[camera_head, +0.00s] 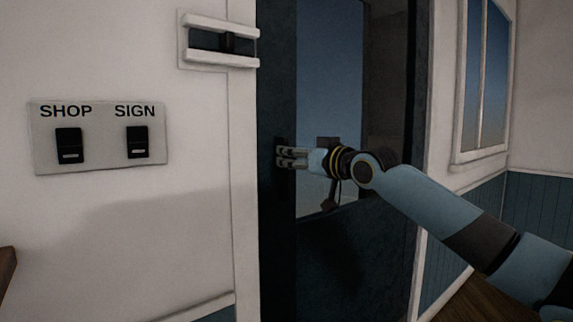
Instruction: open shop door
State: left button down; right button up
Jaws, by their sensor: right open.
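The shop door (345,255) is dark, with a glass pane (330,70) in its upper part. It stands in its frame in the middle of the head view. My right gripper (282,157) reaches in from the right, at the left edge of the door by a small dark fitting. Its fingers are open and point left. I cannot tell whether they touch the fitting, which they partly cover. A dark handle-like part (328,198) shows just below the gripper, partly hidden by it. My left gripper is not in view.
A wall plate (98,150) with two switches, labelled SHOP and SIGN, is on the white wall at left. A white bracket with a dark slot (220,42) is above, beside the door frame. A window (484,80) is at right. A brown edge (7,270) shows at lower left.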

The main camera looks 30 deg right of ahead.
jog(key=shift+w+a, duration=0.1)
jog(key=shift+w, duration=1.25)
grip_shut()
